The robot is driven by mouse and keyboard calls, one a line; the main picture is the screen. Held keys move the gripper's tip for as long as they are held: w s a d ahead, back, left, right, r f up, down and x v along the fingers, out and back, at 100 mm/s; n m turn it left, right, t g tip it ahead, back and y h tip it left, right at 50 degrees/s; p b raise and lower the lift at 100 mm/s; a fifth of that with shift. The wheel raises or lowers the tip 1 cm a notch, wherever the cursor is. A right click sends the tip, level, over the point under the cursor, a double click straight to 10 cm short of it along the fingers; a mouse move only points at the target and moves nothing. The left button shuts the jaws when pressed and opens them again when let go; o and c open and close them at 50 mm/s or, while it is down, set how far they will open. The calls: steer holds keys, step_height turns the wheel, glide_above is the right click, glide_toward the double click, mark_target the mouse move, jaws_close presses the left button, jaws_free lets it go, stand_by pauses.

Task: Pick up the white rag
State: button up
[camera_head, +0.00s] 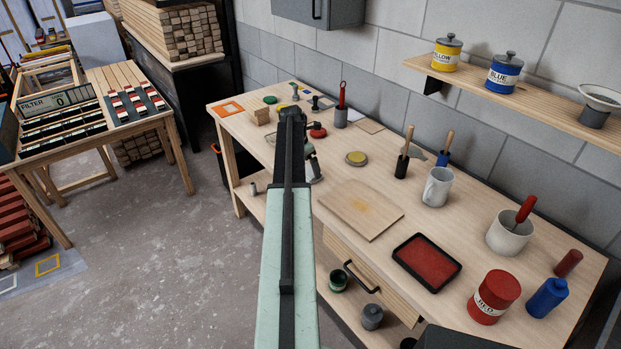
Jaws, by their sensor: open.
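I cannot make out a white rag anywhere in this view. My mint-green and black arm rises through the middle of the picture and covers part of the workbench (473,240). Its far end stands over the left part of the bench. A small pale-and-dark shape shows just right of the arm, and I cannot tell whether it is part of my arm. My gripper's fingers do not show.
On the bench are a wooden board (361,209), a red paint tray (427,262), a white mug (437,187), a white pot (508,236), a red can (494,297) and a blue bottle (547,298). A shelf (555,92) holds cans.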

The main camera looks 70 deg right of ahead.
mark_target(309, 171)
steer(key=b+x, duration=0.1)
steer(key=x, duration=0.2)
steer(key=shift+w+f+b, duration=0.1)
steer(key=shift+b, duration=0.25)
steer(key=c, duration=1.2)
steer(key=shift+o, duration=0.2)
steer(key=shift+r, duration=0.3)
steer(key=p+v, duration=0.2)
steer(key=p, duration=0.1)
steer(key=p+v, duration=0.1)
steer(key=v, duration=0.1)
steer(key=shift+s+d+r+p, duration=0.1)
steer(key=shift+s+d+p, duration=0.2)
steer(key=shift+s, duration=0.2)
steer(key=s+a, duration=0.3)
steer(key=s, duration=0.1)
steer(key=s+a, duration=0.3)
steer(key=a, duration=0.1)
steer(key=s+a, duration=0.3)
steer(key=s, duration=0.1)
steer(key=shift+s+a+r+p, duration=0.3)
steer(key=shift+s+r+p, duration=0.05)
steer(key=shift+p, duration=0.05)
